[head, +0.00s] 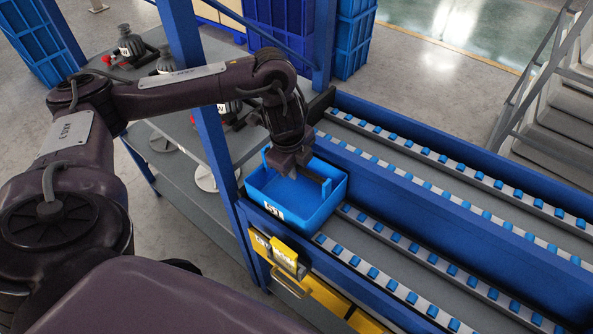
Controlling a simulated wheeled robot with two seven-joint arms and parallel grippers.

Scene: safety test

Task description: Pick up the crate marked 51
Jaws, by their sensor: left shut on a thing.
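A small open blue crate (318,207) sits at the near end of the roller conveyor, beside the blue post. A white label (273,211) with dark characters is on its front wall; it is too small to read for certain. My left gripper (308,174) reaches down from above into the crate at its back part and is shut on the crate. The arm's wrist and the gripper body hide part of the crate's back rim and inside. I cannot tell if the crate is clear of the rollers. My right gripper is not in view.
The roller conveyor (420,248) runs off to the lower right, free of other crates, with a blue rail (450,205) between its lanes. A yellow plate (283,254) is on the frame's front. A grey shelf unit (190,155) holding parts stands at left. Blue crates are stacked behind.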

